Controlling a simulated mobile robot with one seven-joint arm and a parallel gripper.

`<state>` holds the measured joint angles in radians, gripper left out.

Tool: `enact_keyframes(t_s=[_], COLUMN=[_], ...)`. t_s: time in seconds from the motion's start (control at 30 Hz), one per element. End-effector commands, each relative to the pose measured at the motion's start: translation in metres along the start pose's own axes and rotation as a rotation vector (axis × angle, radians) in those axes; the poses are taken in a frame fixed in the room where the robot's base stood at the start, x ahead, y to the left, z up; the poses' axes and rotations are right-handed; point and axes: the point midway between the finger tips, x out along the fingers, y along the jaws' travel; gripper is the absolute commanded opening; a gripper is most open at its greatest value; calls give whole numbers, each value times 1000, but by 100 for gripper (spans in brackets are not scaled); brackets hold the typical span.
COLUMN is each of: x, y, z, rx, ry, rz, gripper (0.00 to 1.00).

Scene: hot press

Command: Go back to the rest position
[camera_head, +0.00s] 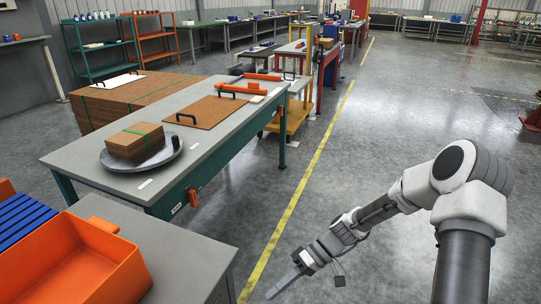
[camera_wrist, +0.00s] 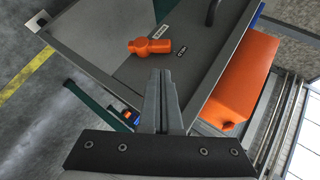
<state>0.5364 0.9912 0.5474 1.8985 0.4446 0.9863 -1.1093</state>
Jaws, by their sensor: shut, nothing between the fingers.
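My gripper (camera_head: 275,291) is at the lower middle of the head view, at the end of my arm, which reaches down and to the left. It is over the grey floor, near the yellow floor line. In the wrist view the two fingers (camera_wrist: 163,78) are together with nothing between them. The gripper touches nothing that I can see.
A grey workbench (camera_head: 85,163) holds a round plate (camera_head: 112,163) with a strapped brown block, a brown board and orange tools. An orange bin (camera_head: 73,265) stands front left. The wrist view shows an orange tool (camera_wrist: 150,46) on a grey surface. Floor around my arm is clear.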

Motion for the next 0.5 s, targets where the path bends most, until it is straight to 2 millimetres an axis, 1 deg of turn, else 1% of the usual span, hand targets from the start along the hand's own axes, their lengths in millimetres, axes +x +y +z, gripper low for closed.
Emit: enact_keyframes(t_s=[0.03, 0.23, 0.37, 0.5], x=[-9, -42, -64, -88], y=[-6, -28, -45, -66], z=[3, 15, 23, 30], rx=[9, 71, 112, 153], ry=[-30, -105, -127, -127], rz=[56, 253, 382, 519], gripper=[0, 0, 0, 0])
